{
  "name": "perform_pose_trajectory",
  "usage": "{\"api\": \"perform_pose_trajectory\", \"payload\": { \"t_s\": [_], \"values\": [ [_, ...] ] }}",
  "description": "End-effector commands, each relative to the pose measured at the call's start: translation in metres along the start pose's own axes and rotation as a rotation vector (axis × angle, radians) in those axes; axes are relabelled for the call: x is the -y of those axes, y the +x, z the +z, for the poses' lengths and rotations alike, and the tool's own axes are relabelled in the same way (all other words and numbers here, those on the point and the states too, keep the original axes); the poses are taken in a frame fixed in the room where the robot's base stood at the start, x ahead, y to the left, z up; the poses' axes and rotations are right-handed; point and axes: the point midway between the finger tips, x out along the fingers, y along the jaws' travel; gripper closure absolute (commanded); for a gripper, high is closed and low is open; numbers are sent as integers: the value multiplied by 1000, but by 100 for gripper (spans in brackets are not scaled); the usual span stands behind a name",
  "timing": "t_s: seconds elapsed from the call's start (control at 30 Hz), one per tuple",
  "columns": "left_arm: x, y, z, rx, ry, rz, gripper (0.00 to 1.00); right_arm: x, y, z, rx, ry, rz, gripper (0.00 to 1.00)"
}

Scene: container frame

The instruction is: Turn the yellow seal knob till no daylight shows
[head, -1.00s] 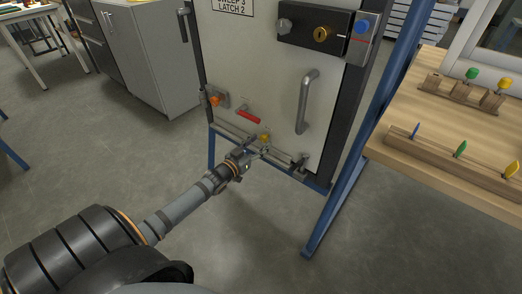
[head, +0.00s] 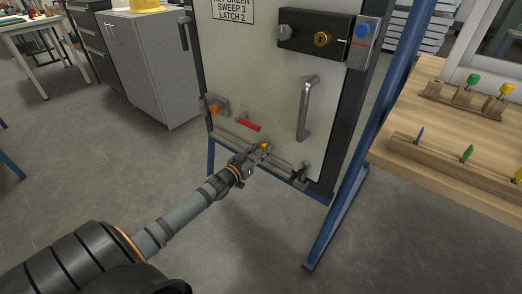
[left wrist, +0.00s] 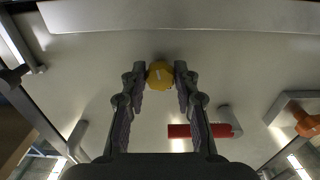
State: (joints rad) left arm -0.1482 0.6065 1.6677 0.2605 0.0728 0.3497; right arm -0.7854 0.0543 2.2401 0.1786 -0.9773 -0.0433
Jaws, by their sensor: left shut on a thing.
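The yellow seal knob (head: 264,146) sits low on the pale door panel (head: 275,85), at the bottom sweep bar (head: 228,138). My left gripper (head: 261,151) is at the knob. In the left wrist view the knob (left wrist: 160,75) is between the two fingertips of my left gripper (left wrist: 160,78), which is shut on it. A pale mark shows on the knob's face. The sweep's edge (left wrist: 180,16) runs across the top of that view. I cannot tell whether daylight shows under the door. My right gripper is not in view.
A red handle (head: 247,125) and an orange knob (head: 215,109) are left of the yellow knob. A grey pull handle (head: 306,108) and a black lock box (head: 315,36) are on the door. A blue frame leg (head: 338,215) and wooden bench (head: 425,150) stand right.

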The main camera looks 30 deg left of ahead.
Motion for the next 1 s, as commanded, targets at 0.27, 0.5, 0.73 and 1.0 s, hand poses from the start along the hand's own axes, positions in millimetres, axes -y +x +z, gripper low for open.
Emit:
{"api": "perform_pose_trajectory", "payload": {
  "t_s": [0.27,0.5,0.73,1.0],
  "values": [
    [0,0,-2,1,292,-1,100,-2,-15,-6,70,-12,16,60],
    [0,0,1,1,314,0,100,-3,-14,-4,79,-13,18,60],
    [0,0,1,1,312,0,47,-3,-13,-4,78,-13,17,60],
    [0,0,0,0,312,0,47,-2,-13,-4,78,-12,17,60]
  ]
}}
